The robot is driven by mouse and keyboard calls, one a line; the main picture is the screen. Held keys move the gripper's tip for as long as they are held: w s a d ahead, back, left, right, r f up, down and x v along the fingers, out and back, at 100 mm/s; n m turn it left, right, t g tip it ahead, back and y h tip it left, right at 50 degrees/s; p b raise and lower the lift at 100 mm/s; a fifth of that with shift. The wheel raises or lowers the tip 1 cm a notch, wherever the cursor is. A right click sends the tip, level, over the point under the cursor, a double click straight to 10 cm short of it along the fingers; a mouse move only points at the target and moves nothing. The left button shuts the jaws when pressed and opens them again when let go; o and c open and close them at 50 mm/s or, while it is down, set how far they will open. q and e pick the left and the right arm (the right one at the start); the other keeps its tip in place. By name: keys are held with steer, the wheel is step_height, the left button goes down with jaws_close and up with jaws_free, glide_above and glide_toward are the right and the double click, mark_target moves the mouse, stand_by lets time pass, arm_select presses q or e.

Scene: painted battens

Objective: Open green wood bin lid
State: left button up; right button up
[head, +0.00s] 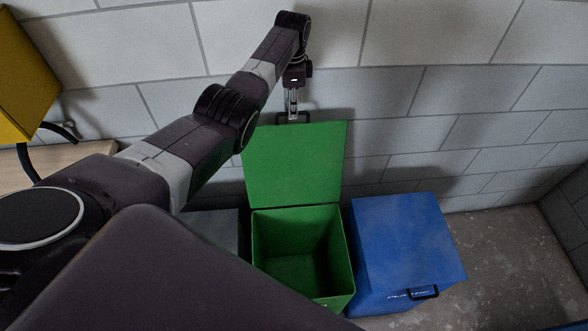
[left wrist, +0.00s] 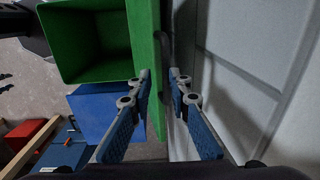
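The green wood bin (head: 346,262) stands on the floor, its empty inside showing in the head view. Its green lid (head: 293,165) is raised, standing up at the back near the wall. The bin (left wrist: 88,40) and lid (left wrist: 144,40) also show in the left wrist view, with a dark handle (left wrist: 164,52) on the lid's wall-facing side. My left gripper (head: 293,115) is at the lid's top edge. In the left wrist view, the left gripper (left wrist: 160,73) has its blue-padded fingers apart, close by the lid and handle. Whether they touch the lid is unclear. My right gripper is out of view.
A shut blue bin (head: 405,245) with a dark front handle stands right of the green bin. A grey bin (head: 215,228) is partly hidden on the left by my arm. The block wall (head: 400,95) is close behind. A yellow object (head: 22,75) is at the upper left.

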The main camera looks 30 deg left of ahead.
arm_select(q)
step_height(320, 180, up, 3)
steer(key=shift+f, duration=0.1)
steer(key=shift+s+r, duration=0.1)
steer(key=shift+r, duration=0.95)
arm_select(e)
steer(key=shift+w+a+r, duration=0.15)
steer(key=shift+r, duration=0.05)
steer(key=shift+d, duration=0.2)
